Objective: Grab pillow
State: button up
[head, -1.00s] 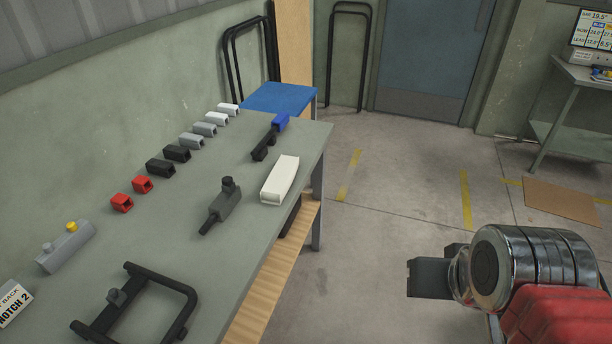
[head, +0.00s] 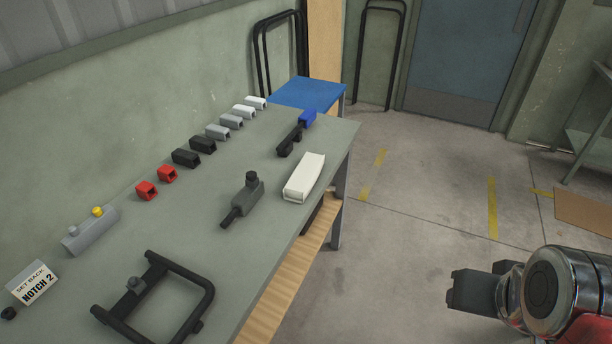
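A white block with rounded edges (head: 304,177) lies on the grey-green table near its right edge. It is the most pillow-like thing in view, but I cannot tell for sure that it is the pillow. My gripper (head: 468,290) shows as a dark end at the lower right, out over the floor. It is well to the right of the table and apart from the white block. I cannot see whether its fingers are open or shut, and nothing shows in it.
On the table (head: 200,235) are a dark grey clamp-like part (head: 245,200), a black U-shaped frame (head: 155,300), a black bar with a blue end (head: 295,135) and a row of small red, black, grey and white sleeves. Open floor (head: 420,220) lies to the right.

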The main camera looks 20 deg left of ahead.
aim_at(303, 178)
jog(key=i, duration=1.15)
jog(key=u, duration=3.95)
